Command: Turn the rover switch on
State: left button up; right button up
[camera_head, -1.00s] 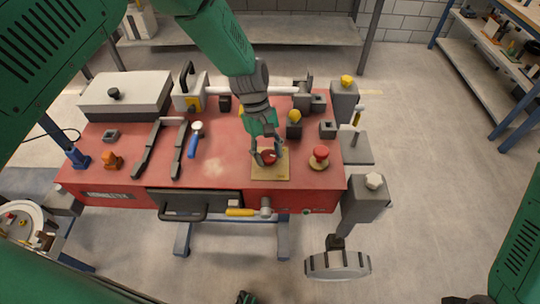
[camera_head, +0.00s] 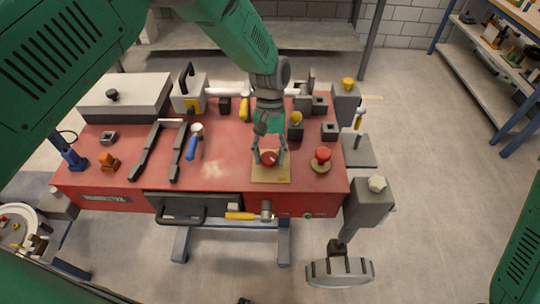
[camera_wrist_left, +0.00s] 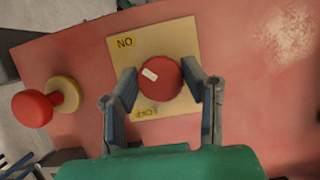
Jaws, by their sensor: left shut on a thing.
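The rover switch is a round red knob (camera_head: 269,159) on a tan square plate (camera_head: 270,178) on the red bench top. In the left wrist view the knob (camera_wrist_left: 172,88) bears a white mark on its upper left, on the side of the ON label (camera_wrist_left: 125,42). The OFF label (camera_wrist_left: 147,112) is at the plate's lower edge, partly behind a finger. My left gripper (camera_head: 269,156) reaches down over the knob, with one finger on each side, shut on it. My right gripper is not in view.
A red mushroom-shaped button (camera_head: 322,155) on a round tan base stands right of the plate. A yellow-topped grey block (camera_head: 296,125) is behind it. A yellow-handled tool (camera_head: 245,216) is at the bench's front edge.

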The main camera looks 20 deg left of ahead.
pick_arm(q)
jog(key=shift+w+r, duration=0.1)
jog(key=shift+w, duration=0.2)
jog(key=o, duration=1.1)
jog(key=shift+w+r, duration=0.15)
jog(key=shift+r, duration=0.25)
jog(key=v, duration=1.1)
jog(key=shift+w+f, duration=0.1)
jog(key=shift+a, duration=0.1)
